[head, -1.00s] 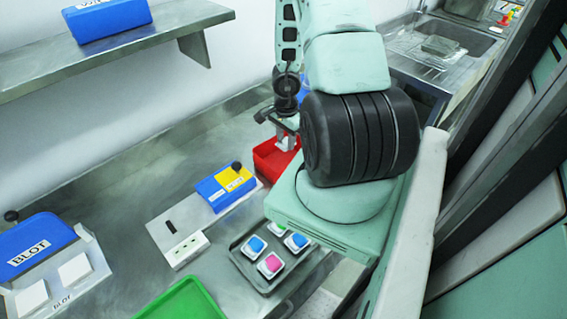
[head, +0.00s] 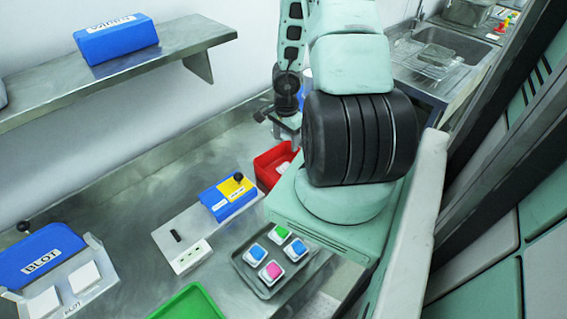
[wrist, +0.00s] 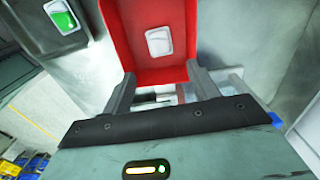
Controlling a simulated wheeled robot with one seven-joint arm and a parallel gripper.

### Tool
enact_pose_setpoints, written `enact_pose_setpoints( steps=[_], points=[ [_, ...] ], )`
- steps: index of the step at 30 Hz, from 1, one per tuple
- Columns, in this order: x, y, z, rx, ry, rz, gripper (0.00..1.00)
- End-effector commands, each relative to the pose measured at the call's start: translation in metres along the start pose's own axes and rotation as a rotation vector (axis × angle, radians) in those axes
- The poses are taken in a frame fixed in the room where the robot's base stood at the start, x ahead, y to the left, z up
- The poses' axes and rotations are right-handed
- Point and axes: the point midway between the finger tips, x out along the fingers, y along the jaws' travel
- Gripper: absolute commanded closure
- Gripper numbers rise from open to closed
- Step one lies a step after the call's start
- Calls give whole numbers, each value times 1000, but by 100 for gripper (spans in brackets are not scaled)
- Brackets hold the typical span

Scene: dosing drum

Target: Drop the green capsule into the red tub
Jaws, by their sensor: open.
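The green capsule (head: 281,232), a white square piece with a green top, sits in the far corner of a grey tray. A green-topped piece (wrist: 63,17) also shows at the top left of the wrist view. The red tub (head: 262,172) stands behind the tray, partly hidden by my arm; its red inside (wrist: 127,35) fills the top middle of the wrist view. A white rounded piece (wrist: 159,42) lies in the tub. My gripper (wrist: 163,88) is open and empty, its fingers at the tub's near edge in the wrist view.
The grey tray (head: 240,262) also holds two blue-topped capsules and a pink one (head: 271,271). Left of the tub are a blue and yellow box (head: 229,197) and a white block (head: 190,256). A green tray (head: 190,305) is at the front; a blue BLOT unit (head: 40,258) is far left.

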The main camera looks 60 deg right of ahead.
Motion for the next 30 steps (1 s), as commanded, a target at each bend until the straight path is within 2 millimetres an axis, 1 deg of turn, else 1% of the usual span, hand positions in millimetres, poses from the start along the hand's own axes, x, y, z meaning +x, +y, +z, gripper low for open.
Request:
enact_pose_setpoints(
  steps=[1,5,9,12,15,18,21,30],
  points=[
    [-18,0,-1,2,0,-1,40],
    [-43,0,0,3,0,0,40],
    [-74,0,0,2,-1,-2,40],
    [-93,0,-1,4,0,-1,40],
    [-107,0,-1,4,0,-2,40],
    [-117,0,-1,3,0,-1,40],
    [-122,0,0,1,0,0,40],
    [-124,0,0,0,0,1,40]
  ],
)
